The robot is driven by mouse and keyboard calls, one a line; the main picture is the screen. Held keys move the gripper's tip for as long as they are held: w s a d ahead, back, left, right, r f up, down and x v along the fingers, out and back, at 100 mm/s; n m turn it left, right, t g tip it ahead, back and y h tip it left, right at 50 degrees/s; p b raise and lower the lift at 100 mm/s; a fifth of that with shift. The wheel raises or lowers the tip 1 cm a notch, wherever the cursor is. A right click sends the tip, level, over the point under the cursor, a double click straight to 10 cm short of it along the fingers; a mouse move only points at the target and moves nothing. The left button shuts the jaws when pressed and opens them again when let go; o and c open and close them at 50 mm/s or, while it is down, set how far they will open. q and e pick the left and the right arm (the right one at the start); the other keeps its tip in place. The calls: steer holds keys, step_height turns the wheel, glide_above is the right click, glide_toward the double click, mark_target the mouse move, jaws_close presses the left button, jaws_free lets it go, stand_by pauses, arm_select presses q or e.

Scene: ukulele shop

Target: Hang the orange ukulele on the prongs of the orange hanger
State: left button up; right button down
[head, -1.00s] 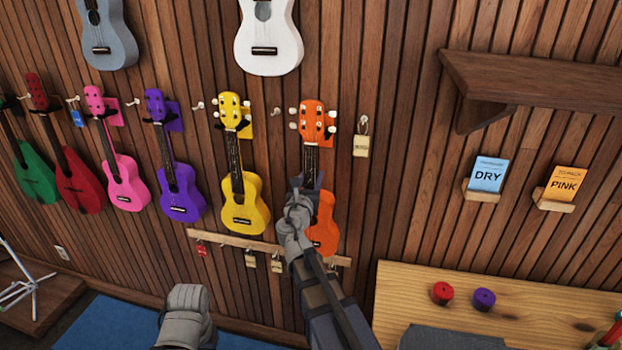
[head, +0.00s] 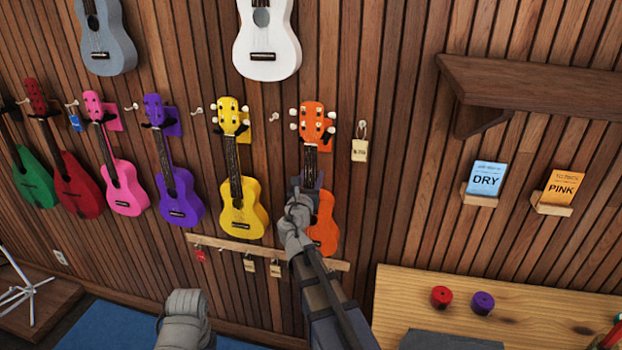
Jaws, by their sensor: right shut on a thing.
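The orange ukulele (head: 325,232) is upright against the slatted wall, to the right of the yellow one, its head up at the hanger's height. My right gripper (head: 299,203) is shut on the orange ukulele near where the neck meets the body, and covers part of both. The orange hanger (head: 331,130) shows only as a small orange edge beside the head; its prongs are mostly hidden, so I cannot tell whether they bear the head. My left arm (head: 184,318) shows at the bottom left; its fingertips are not in view.
A yellow ukulele (head: 243,215) hangs close on the left, with purple, pink, red and green ones beyond. A tag (head: 360,150) hangs on a hook right of the orange head. A wooden rail (head: 215,242) runs below. A wooden table (head: 410,290) stands at lower right.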

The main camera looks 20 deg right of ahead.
steer(key=x, duration=0.5)
steer(key=shift+w+d+f, duration=0.1)
steer(key=shift+f, duration=0.05)
stand_by(0.6)
steer(key=shift+f+b, duration=0.9)
stand_by(0.4)
steer(key=shift+c, duration=1.2)
jaws_free()
steer(key=shift+v, duration=1.05)
steer(key=shift+r, duration=0.1)
